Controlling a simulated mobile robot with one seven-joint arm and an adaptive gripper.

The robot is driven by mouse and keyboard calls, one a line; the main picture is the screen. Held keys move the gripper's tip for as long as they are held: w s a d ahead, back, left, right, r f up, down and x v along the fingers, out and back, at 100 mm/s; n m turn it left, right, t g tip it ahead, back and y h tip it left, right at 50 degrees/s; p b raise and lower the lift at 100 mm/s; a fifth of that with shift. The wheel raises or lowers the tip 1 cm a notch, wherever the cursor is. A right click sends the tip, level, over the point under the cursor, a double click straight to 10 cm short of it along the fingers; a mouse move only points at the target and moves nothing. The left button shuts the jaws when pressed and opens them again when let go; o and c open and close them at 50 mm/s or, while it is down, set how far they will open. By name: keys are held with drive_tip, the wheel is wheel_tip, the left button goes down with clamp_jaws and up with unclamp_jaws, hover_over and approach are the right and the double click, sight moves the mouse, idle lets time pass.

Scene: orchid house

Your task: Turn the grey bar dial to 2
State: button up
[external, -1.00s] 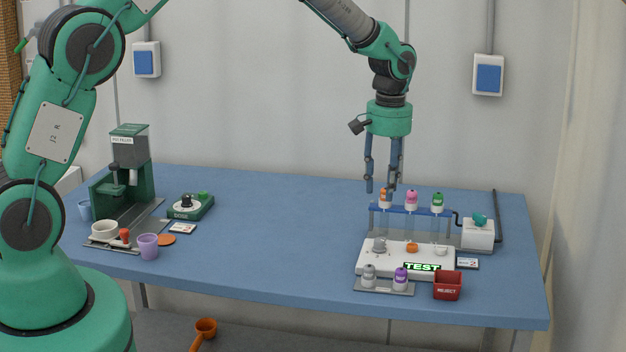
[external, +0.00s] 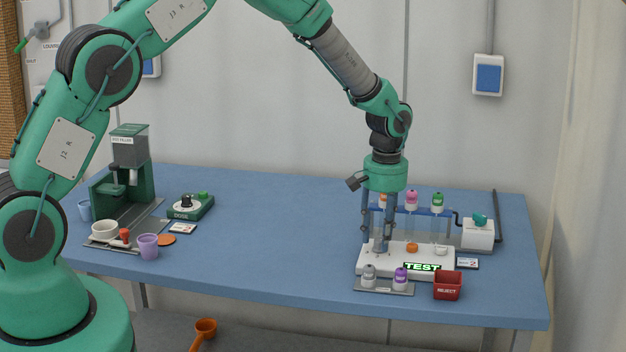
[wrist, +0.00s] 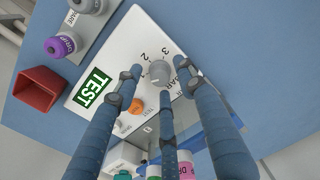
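The grey bar dial (wrist: 159,72) sits on a white panel (external: 395,268), with the printed numbers 2 and 3 next to it in the wrist view. Which number its bar points at is too small to tell. My gripper (external: 380,244) points down over the panel's left part, with its fingertips low around the dial. In the wrist view my gripper (wrist: 160,80) has its three fingers spread, with gaps between the fingertips and the dial. In the external view the fingers partly hide the dial.
An orange knob (external: 412,247) and a white knob (external: 441,251) are on the same panel, beside a green TEST sign (external: 422,267). A rack with capped tubes (external: 437,210) stands behind. A red bin (external: 447,285) and capped bottles (external: 400,278) stand in front. The table's middle (external: 280,235) is clear.

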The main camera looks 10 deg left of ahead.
drive_tip(key=shift+f, duration=0.2)
drive_tip(key=shift+c, duration=0.3)
clamp_jaws()
drive_tip(key=shift+m, duration=0.5)
drive_tip(key=m+p, duration=0.2)
drive_tip(key=m, duration=0.2)
drive_tip(key=shift+m, duration=0.3)
drive_tip(key=m+p, duration=0.1)
drive_tip(key=m, duration=0.5)
drive_tip(key=shift+p, duration=0.3)
